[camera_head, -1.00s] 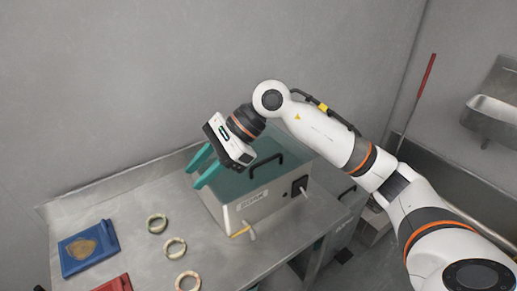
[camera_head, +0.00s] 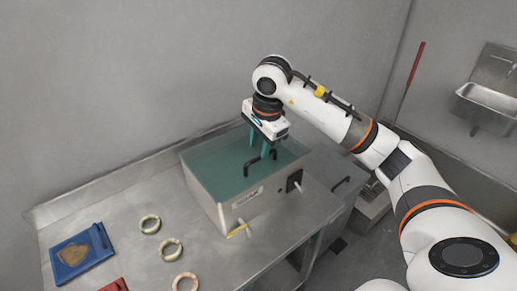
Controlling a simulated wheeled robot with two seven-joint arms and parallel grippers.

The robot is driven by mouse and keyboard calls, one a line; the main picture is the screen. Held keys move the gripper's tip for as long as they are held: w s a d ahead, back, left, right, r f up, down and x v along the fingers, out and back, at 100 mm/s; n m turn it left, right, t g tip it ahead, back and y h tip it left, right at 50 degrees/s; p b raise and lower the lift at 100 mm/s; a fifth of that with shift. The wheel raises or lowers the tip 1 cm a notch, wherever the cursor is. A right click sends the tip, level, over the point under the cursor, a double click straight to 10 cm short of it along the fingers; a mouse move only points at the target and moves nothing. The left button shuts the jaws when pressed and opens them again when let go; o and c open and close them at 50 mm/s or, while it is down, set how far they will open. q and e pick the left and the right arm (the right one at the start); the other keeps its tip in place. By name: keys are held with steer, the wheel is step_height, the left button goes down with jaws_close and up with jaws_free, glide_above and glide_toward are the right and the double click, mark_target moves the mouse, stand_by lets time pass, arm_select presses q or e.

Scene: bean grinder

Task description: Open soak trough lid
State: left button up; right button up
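The soak trough (camera_head: 232,212) is a grey metal box on the steel table, with a label on its front. Its lid (camera_head: 212,167) is a flat teal, see-through panel that lies shut on top. A black bar handle (camera_head: 250,166) stands up from the lid. My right gripper (camera_head: 260,148) points straight down over the lid at the handle. Its two teal fingers look apart, one on each side of the handle's upper part; contact cannot be made out. My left gripper is not in view.
Several pale rings (camera_head: 171,248) lie on the table left of the trough. A blue tray (camera_head: 83,254) with a brown patch and a red object (camera_head: 115,286) are at lower left. A black knob panel (camera_head: 294,181) is on the trough's right side. A wall sink (camera_head: 487,105) is at right.

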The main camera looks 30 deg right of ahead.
mark_target(258, 157)
steer(key=shift+w+f, duration=0.15)
steer(key=shift+f, duration=0.65)
steer(key=shift+w+f, duration=0.15)
steer(key=shift+f, duration=0.6)
steer(key=shift+c, duration=0.2)
jaws_close()
